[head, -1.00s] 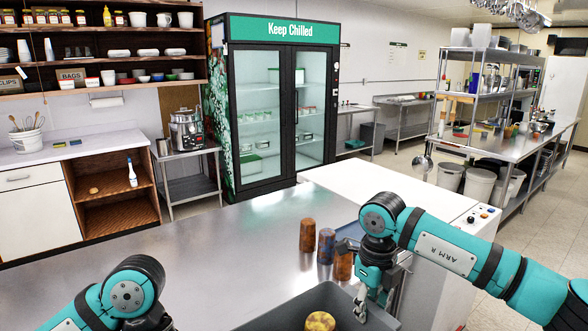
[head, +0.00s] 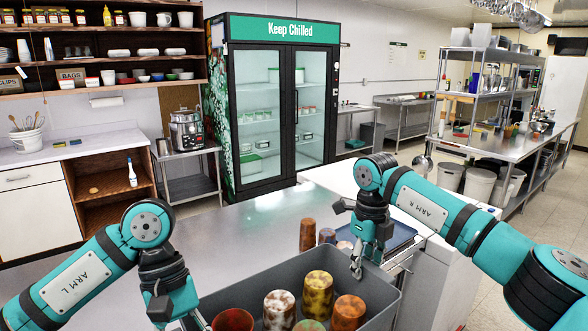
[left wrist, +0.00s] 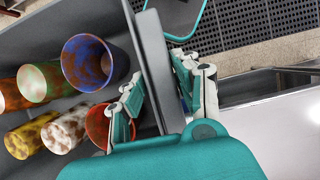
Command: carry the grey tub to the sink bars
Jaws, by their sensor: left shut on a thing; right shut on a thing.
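The grey tub (head: 246,291) is at the bottom middle of the head view, with several mottled tumblers (head: 318,290) in it; its near side is cut off. My right gripper (head: 358,266) is shut on the tub's far right wall. My left gripper (head: 178,314) is at the tub's left side, partly cut off in the head view. The left wrist view shows its fingers (left wrist: 158,82) shut on either side of the tub's wall (left wrist: 158,60). The tub looks raised above the counter. The sink bars cannot be made out.
A few tumblers (head: 307,234) stand on the steel counter (head: 235,228) behind the tub, partly hidden by it. A blue tray (head: 402,234) lies behind my right gripper. The counter's left part is clear. A dark floor mat (left wrist: 250,28) shows in the left wrist view.

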